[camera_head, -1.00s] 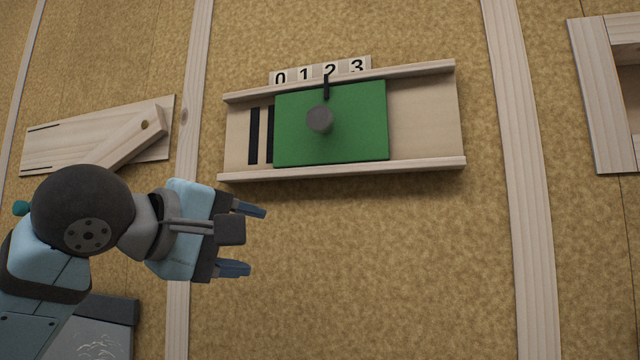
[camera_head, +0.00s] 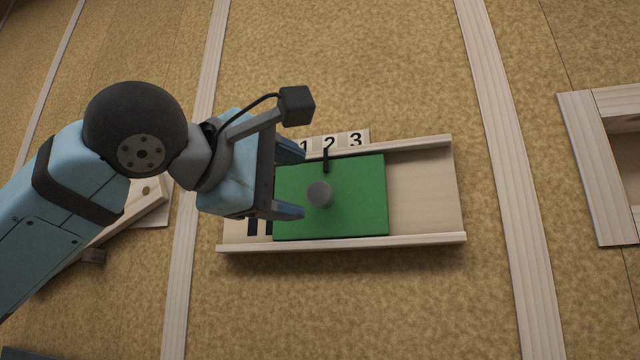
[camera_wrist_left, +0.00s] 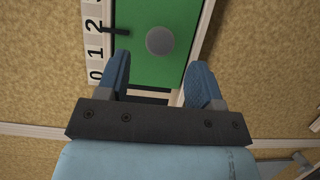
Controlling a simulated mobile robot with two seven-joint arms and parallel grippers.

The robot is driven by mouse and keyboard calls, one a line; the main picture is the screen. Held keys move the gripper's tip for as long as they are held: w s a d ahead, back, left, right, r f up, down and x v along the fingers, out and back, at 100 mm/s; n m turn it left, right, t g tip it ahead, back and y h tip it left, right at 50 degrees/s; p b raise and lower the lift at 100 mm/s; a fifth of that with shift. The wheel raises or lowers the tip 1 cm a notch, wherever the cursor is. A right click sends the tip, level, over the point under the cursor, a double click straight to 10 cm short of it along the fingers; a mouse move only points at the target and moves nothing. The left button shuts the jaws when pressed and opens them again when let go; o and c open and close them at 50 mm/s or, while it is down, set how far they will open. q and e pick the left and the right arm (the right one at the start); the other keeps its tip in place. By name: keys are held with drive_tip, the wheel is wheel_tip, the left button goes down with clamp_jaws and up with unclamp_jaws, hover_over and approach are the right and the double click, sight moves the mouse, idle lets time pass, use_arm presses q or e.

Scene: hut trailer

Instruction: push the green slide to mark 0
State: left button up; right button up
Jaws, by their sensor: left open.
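The green slide (camera_head: 355,200) sits in a wooden frame with rails (camera_head: 340,242) on the wall. It has a grey round knob (camera_head: 319,194) and a black pointer (camera_head: 325,160) standing at mark 2. The number strip (camera_head: 335,143) shows 1, 2 and 3 in the head view; the 0 is hidden there behind my gripper but shows in the left wrist view (camera_wrist_left: 96,76). My left gripper (camera_head: 295,181) is open and empty, in front of the slide's left part, with the knob just beyond its fingertips. In the wrist view the knob (camera_wrist_left: 160,41) lies ahead, between the finger lines. My right gripper is not in view.
Dark stripes (camera_head: 260,227) show on the frame's bare left part. A wooden piece with a pivoted bar (camera_head: 150,195) is at the left, partly behind my arm. A wooden box frame (camera_head: 600,170) is at the right. The wall below the slide frame is clear.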

sight(315, 193)
use_arm(q)
drive_tip(key=p+x, duration=0.1)
drive_tip(key=x, duration=0.5)
drive_tip(key=shift+c, duration=0.3)
